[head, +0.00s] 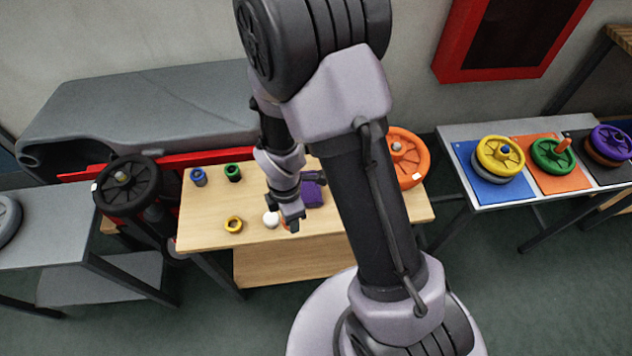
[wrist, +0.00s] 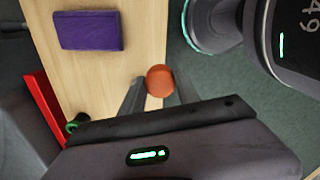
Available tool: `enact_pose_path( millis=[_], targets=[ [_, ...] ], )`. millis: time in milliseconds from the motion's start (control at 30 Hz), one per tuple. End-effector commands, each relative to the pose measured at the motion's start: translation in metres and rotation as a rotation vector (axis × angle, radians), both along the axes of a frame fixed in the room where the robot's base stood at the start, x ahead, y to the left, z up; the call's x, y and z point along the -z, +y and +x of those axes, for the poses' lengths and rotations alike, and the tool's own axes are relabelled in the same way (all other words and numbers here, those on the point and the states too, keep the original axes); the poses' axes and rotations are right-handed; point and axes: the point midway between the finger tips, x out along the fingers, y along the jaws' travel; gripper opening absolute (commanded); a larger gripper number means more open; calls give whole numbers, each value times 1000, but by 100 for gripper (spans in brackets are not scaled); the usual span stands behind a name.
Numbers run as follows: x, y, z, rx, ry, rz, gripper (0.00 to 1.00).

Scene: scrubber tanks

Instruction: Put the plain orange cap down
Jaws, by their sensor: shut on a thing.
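The plain orange cap (wrist: 160,81) is a round orange piece between the two fingertips of my gripper (wrist: 158,90) in the wrist view. My gripper (head: 291,220) is shut on it. In the head view the gripper points down over the front part of the wooden table (head: 205,220), just right of a white cap (head: 271,219). Only a sliver of orange shows there, as the fingers hide most of the cap. I cannot tell whether the cap touches the tabletop.
On the wooden table are a yellow ring-shaped cap (head: 233,225), a blue cap (head: 198,177), a green cap (head: 232,172) and a purple block (head: 312,193). An orange wheel (head: 408,157) is at its right end. A black wheel (head: 128,185) stands at left. The right table (head: 452,133) holds wheels on mats.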

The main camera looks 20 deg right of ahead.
Motion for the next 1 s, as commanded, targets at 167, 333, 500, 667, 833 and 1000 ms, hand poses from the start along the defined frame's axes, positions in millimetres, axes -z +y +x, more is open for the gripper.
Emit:
enact_pose_path(
  millis=[167, 333, 500, 667, 833, 1000],
  targets=[
    [17, 5, -16, -318, 2, 0, 0],
    [25, -20, -16, -392, 0, 0, 0],
    [31, -80, -10, -386, -2, -1, 0],
    [35, -131, -5, -387, -1, -1, 0],
    [39, -153, -3, -393, 1, 0, 0],
    [70, -153, -3, -395, 2, 1, 0]
  ],
)
